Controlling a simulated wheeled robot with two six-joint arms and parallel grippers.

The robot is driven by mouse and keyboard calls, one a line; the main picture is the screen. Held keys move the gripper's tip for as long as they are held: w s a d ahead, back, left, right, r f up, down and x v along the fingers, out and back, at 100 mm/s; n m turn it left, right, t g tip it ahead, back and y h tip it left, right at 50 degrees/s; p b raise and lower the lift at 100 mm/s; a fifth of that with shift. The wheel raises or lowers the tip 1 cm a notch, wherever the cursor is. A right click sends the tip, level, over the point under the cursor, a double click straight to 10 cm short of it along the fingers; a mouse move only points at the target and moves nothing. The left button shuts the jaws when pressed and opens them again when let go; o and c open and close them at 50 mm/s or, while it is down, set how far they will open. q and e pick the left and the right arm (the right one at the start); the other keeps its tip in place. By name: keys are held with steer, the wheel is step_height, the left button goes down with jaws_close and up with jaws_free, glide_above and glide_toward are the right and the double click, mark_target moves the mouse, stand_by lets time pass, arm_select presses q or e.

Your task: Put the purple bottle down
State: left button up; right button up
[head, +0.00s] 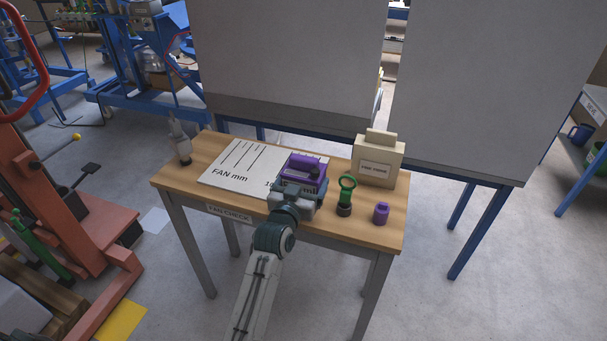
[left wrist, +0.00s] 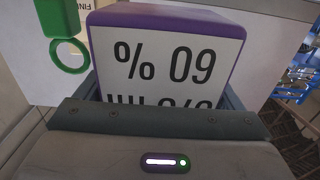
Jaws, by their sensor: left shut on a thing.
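The purple bottle (head: 304,169) is a boxy purple container over the right part of a white board on the wooden table. In the left wrist view its white label (left wrist: 166,62) reads "60 %" upside down, with a purple edge around it. My left gripper (head: 295,194) is shut on the bottle, one jaw at each side. The bottle's underside is hidden, so I cannot tell whether it touches the board. My right gripper is not in view.
The white board (head: 231,168) marked "FAN mm" covers the middle of the table (head: 190,146). A green ring-topped tool (head: 347,189), a small purple object (head: 381,213) and a beige box (head: 377,160) stand at the right. A grey tool (head: 181,143) stands at the left.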

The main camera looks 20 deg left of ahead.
arm_select(q)
steer(key=shift+f, duration=1.85)
steer(key=shift+f, duration=0.1)
steer(key=o, duration=1.7)
steer(key=shift+f, duration=0.2)
steer(key=shift+s+r, duration=0.1)
steer(key=shift+s, duration=0.05)
steer(key=shift+r, duration=0.1)
